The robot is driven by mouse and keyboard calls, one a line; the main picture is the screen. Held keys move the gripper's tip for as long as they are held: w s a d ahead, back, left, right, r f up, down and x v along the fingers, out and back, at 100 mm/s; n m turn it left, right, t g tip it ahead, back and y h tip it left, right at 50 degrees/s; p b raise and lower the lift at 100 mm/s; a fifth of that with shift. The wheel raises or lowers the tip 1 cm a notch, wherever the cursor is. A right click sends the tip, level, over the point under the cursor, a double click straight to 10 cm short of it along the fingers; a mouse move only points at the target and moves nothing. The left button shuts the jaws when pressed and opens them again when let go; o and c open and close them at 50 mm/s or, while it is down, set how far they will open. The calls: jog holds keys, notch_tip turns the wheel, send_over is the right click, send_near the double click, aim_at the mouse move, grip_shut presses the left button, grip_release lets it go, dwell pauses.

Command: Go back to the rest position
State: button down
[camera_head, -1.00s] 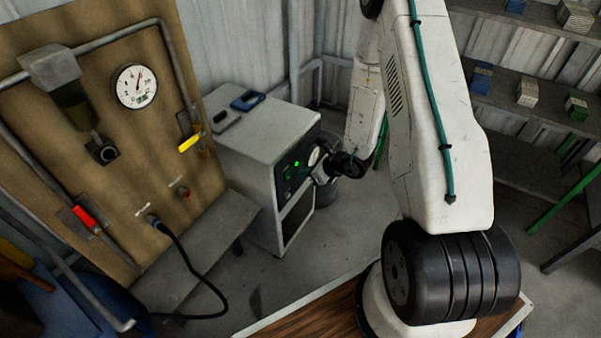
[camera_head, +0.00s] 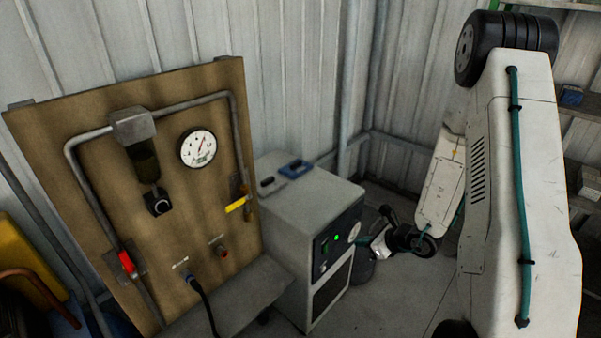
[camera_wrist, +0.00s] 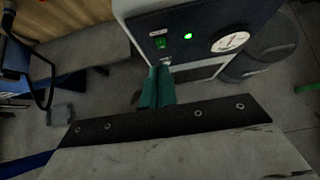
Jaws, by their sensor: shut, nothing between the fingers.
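My gripper (camera_wrist: 157,85) shows in the wrist view with its teal fingers together and nothing between them. It points at the front of a grey cabinet (camera_head: 300,215), near a panel with a lit green light and a round dial (camera_wrist: 230,41). I cannot tell the exact gap between fingertips and panel. In the head view my arm hangs down on the right, and the gripper end (camera_head: 365,240) is small and partly dark beside the cabinet's front.
A brown board (camera_head: 100,160) carries pipes, a gauge (camera_head: 198,149), a red-handled valve (camera_head: 127,262) and a yellow-handled valve (camera_head: 238,204). A black hose (camera_head: 205,305) hangs from it. A dark drum (camera_head: 362,268) stands beside the cabinet. Shelves are at the far right.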

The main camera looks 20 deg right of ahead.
jog(key=shift+a, duration=0.1)
jog(key=s+a+r+n+g+y, duration=0.35)
jog(key=s+a+r+n, duration=0.2)
jog(key=r+n, duration=0.25)
jog(key=s+a+r+n+g+y, duration=0.2)
jog(key=s+a+r+n+g, duration=0.25)
jog(key=a+r+n, duration=0.3)
jog(key=s+d+r+n+h, duration=0.2)
jog(key=s+r+n+h, duration=0.8)
jog(key=s+r+n, duration=0.4)
jog(key=shift+s+r+t, duration=0.4)
jog(key=shift+s+r, duration=0.8)
jog(key=shift+r, duration=1.65)
jog(key=shift+n+h, duration=0.25)
